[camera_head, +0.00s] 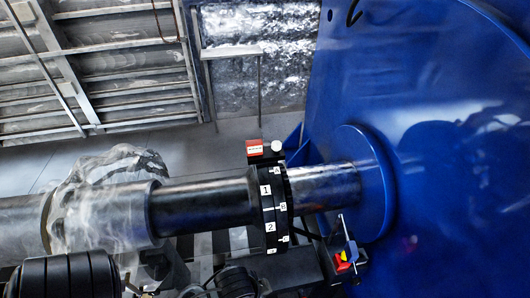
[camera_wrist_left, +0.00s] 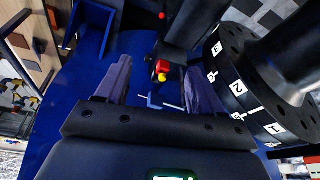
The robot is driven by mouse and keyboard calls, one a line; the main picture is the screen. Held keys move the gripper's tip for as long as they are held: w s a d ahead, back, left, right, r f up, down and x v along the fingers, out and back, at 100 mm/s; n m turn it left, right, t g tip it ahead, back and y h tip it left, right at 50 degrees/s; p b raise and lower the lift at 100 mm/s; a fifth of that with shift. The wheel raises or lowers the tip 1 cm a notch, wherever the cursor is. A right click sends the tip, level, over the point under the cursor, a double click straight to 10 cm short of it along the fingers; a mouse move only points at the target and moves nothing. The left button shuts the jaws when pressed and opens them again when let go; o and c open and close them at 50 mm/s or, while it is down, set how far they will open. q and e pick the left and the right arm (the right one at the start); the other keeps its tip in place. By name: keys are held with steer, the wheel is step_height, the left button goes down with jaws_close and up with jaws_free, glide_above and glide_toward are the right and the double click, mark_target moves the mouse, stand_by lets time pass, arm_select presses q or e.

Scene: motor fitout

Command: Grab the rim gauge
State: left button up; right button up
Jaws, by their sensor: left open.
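A small device with a red and yellow body (camera_head: 343,260) and a thin upright rod shows at the lower right of the coupling in the head view. It may be the rim gauge; I cannot read a name on it. In the left wrist view the red and yellow device (camera_wrist_left: 162,70) shows between the fingers of my left gripper (camera_wrist_left: 158,72), beyond their tips. My left gripper is open, with nothing seen held. I cannot make out its fingers in the head view. My right gripper is not in view.
A black numbered coupling (camera_head: 268,212) sits on the steel shaft (camera_head: 325,185), in front of a large blue housing (camera_head: 440,110). A box with a red label (camera_head: 254,149) stands above it. In the left wrist view the coupling (camera_wrist_left: 238,90) is close to the right finger.

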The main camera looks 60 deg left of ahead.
arm_select(q)
steer(key=shift+o, duration=0.5)
steer(key=o, duration=0.5)
steer(key=shift+a, duration=0.15)
